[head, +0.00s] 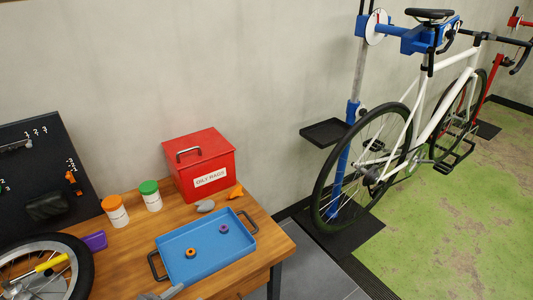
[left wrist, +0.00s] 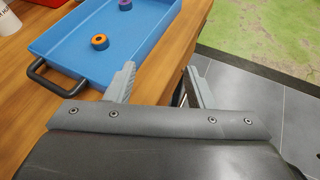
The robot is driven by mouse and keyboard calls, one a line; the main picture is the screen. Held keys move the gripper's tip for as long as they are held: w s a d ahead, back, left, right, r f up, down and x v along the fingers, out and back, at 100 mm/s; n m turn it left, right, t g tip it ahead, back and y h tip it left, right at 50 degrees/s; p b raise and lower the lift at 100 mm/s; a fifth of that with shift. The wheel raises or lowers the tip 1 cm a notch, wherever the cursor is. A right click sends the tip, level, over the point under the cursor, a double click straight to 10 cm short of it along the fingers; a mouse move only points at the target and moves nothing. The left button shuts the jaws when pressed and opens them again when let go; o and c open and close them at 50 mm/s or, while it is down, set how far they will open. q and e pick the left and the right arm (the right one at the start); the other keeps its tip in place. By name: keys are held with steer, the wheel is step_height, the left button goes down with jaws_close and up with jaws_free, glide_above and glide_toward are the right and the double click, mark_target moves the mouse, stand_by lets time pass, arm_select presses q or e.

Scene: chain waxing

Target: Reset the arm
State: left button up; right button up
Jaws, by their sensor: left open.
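My left gripper (left wrist: 158,80) is open in the left wrist view, its two grey fingers spread apart with nothing between them. It hangs beside the blue tray, near the wooden table's edge. In the head view only a small grey part of my left gripper (head: 163,292) shows at the bottom edge, in front of the tray. My right gripper is in neither view.
The blue tray (head: 181,243) with black handles holds an orange ring (head: 191,252) and a purple ring (head: 224,229). A red bin (head: 199,163), two jars and a bicycle wheel (head: 83,272) stand around it. A white bicycle (head: 416,118) hangs on a blue stand at right.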

arm_select(q)
steer(key=s+a+r+m+g+y, duration=0.1)
steer(key=s+a+m+g+y, duration=0.35)
steer(key=s+m, duration=0.75)
steer(key=s+a+m+g+y, duration=0.4)
steer(key=s+a+m, duration=0.25)
steer(key=m, duration=0.95)
step_height(320, 180, down, 24)
steer(key=s+f+g+h, duration=0.1)
steer(key=s+f+g, duration=0.1)
steer(key=s+f, duration=1.3)
steer(key=shift+s+d+f, duration=0.35)
steer(key=shift+s+f, duration=0.05)
steer(key=shift+f, duration=0.25)
